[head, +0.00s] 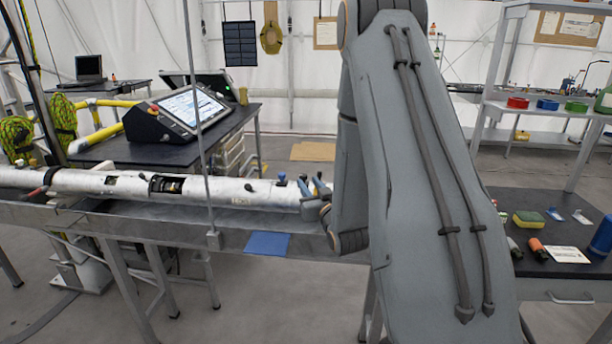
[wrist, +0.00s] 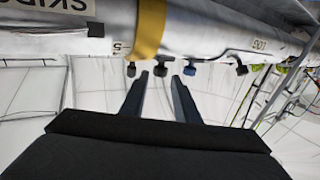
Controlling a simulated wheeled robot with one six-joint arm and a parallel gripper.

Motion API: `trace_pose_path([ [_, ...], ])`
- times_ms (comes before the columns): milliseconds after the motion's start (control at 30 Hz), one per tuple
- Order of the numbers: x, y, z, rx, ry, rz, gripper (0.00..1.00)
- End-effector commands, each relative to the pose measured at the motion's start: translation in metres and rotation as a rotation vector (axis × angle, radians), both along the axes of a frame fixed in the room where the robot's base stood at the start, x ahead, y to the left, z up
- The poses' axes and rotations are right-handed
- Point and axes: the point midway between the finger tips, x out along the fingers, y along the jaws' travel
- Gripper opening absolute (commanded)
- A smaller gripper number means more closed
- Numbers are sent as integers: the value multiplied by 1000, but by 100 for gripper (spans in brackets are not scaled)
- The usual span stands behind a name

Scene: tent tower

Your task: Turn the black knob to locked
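A long silver tube (head: 217,190) lies on the bench and crosses the top of the wrist view (wrist: 200,35). Several small knobs stick out of it in a row. In the wrist view, one dark knob (wrist: 160,69) shows between my fingertips, another dark one (wrist: 131,69) is left of them, a blue one (wrist: 190,68) right, and a black one (wrist: 241,68) farther right. In the head view, a black knob (head: 249,187) and the blue knob (head: 282,179) show left of my gripper (head: 311,184). My gripper (wrist: 160,75) is open; I cannot tell contact.
A blue mat (head: 267,244) lies on the bench in front of the tube. A thin upright rod (head: 201,120) stands before the tube. A tilted touchscreen (head: 190,107) stands behind. A dark table (head: 535,205) with small items is at the right.

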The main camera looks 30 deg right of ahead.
Motion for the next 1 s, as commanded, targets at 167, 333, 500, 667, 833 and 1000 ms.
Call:
trace_pose_path([
  [167,28,-4,2,0,1,0,28],
  [333,49,-6,1,0,2,1,28],
  [500,57,-7,1,0,1,1,28],
  [667,58,-7,0,0,2,1,28],
  [833,58,-8,0,0,2,0,13],
  [1000,58,-8,0,0,2,-1,0],
])
